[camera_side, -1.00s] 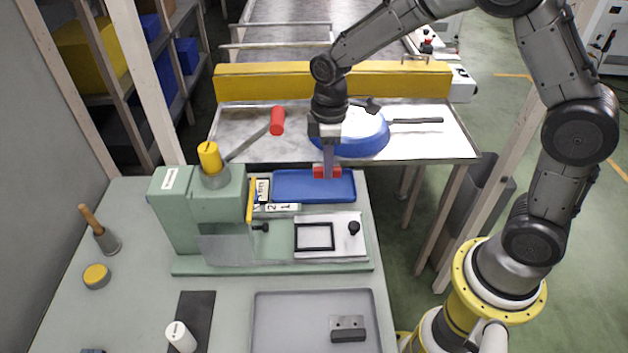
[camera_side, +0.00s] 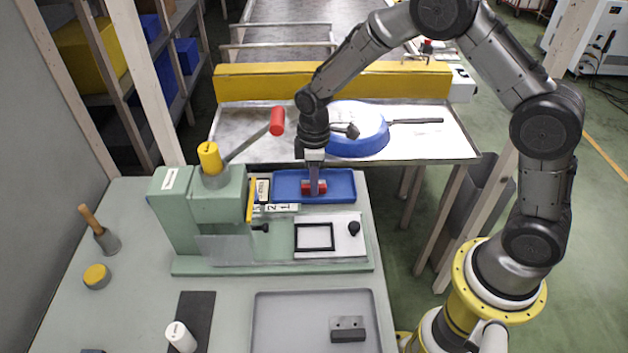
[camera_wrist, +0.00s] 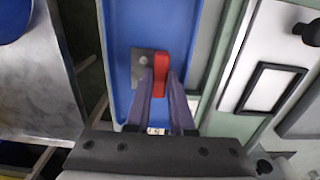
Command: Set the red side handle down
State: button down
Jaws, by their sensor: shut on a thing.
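The red side handle (camera_side: 308,187) is between the fingers of my gripper (camera_side: 314,184), over the blue tray (camera_side: 343,186). In the wrist view the red bar (camera_wrist: 161,72) lies between the two fingertips (camera_wrist: 160,84). A grey metal plate (camera_wrist: 141,60) with a hole adjoins its left side. The blue tray floor (camera_wrist: 150,22) shows around it. My gripper is shut on the handle and points down. Whether the handle touches the tray floor I cannot tell.
The green press (camera_side: 200,215) with its red-knobbed lever (camera_side: 277,121) stands left of the tray. A white plate with a black frame (camera_side: 314,236) lies in front.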

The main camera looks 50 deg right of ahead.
jog(key=shift+f, duration=0.15)
jog(key=c, duration=1.1)
grip_release()
notch_tip(320, 180, up, 13)
jog(key=s+d+r+m+t, duration=0.3)
jog(key=s+r+m, duration=0.1)
jog(key=s+r, duration=0.7)
jog(key=s+m+t, duration=0.1)
jog(key=s, duration=0.4)
jog(key=s+d+m, duration=0.1)
jog(key=s+m, duration=0.1)
jog(key=s, duration=0.3)
jog(key=s+f+m+t, duration=0.1)
jog(key=s+m, duration=0.1)
jog(key=s, duration=0.3)
jog(key=shift+d+t, duration=0.15)
jog(key=shift+t, duration=0.15)
